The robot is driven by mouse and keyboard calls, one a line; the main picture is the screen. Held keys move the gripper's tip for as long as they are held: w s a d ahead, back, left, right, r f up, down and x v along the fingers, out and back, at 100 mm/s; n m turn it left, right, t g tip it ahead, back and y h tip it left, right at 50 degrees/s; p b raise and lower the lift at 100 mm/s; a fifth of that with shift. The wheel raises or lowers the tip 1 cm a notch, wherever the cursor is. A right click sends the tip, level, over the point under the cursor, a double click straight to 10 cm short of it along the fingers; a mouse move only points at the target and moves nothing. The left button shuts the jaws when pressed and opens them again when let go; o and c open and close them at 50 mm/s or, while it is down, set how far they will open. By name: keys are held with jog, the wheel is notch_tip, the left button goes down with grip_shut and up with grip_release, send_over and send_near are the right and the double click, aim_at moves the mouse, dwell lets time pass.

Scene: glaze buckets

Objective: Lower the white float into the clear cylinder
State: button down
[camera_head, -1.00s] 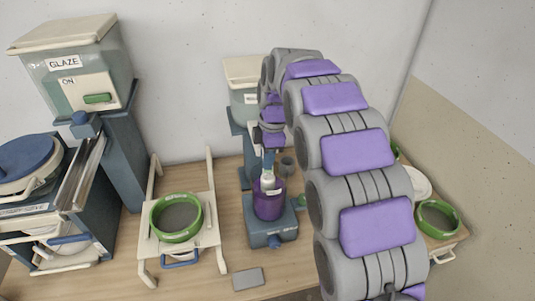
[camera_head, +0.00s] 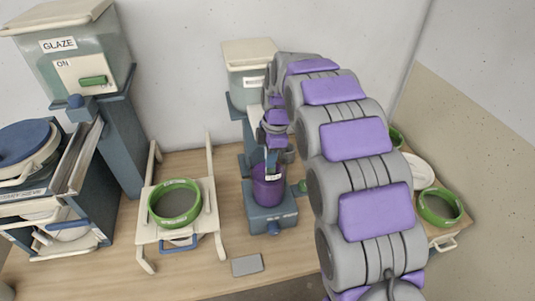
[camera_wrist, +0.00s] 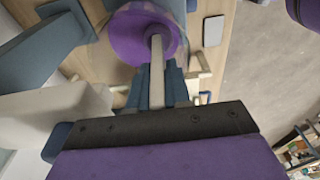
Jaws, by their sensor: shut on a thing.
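The clear cylinder (camera_head: 268,192) holds purple liquid and stands upright on a blue stand in the middle of the table. In the wrist view its purple round (camera_wrist: 122,38) is at the top. My gripper (camera_head: 271,160) is just above the cylinder, pointing down. In the wrist view its blue fingers (camera_wrist: 157,78) are shut on the white float (camera_wrist: 156,60), whose pale stem reaches over the purple. In the head view a small white part of the float (camera_head: 272,176) shows at the cylinder's upper part. The float's lower end is hidden or blends with the liquid.
A blue stand (camera_head: 268,222) carries the cylinder. A white frame with a green-rimmed sieve (camera_head: 175,225) stands left, and a grey slab (camera_head: 247,265) lies in front. A glaze bucket (camera_head: 80,60) stands at left. A white plate (camera_head: 420,172) and a green ring (camera_head: 440,208) are at right.

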jog(key=shift+d+f, duration=0.2)
jog(key=shift+a, duration=0.2)
jog(key=c, duration=1.3)
grip_release()
jog(key=shift+a, duration=0.2)
jog(key=shift+c, duration=0.2)
jog(key=o, duration=0.3)
jog(key=shift+d+f, duration=0.1)
jog(key=shift+o, duration=0.2)
